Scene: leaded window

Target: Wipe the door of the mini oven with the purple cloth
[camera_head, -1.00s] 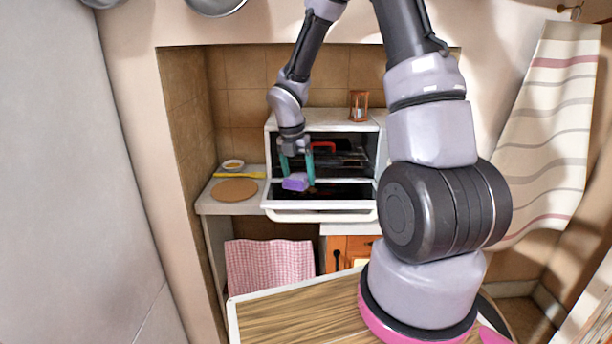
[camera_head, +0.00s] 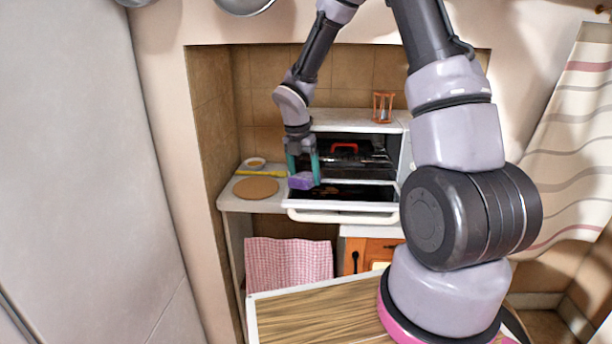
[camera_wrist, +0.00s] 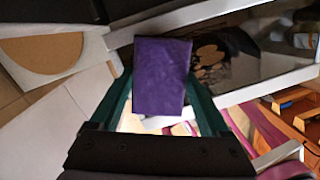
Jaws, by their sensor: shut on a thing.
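The mini oven (camera_head: 340,121) is white and stands in the tiled niche. Its door (camera_head: 384,195) is folded down open, with a dark glass panel that shows dark smudges in the wrist view (camera_wrist: 212,66). The purple cloth (camera_head: 301,181) is a folded block; it also shows in the wrist view (camera_wrist: 160,76). My gripper (camera_head: 303,172) is shut on the purple cloth, with its teal fingers pointing down over the left end of the door. I cannot tell whether the cloth touches the glass.
A round cork mat (camera_head: 256,188), a small bowl (camera_head: 255,163) and a yellow utensil (camera_head: 265,173) lie on the counter left of the oven. A red-handled object (camera_head: 344,148) is inside. A pink checked towel (camera_head: 288,265) hangs below.

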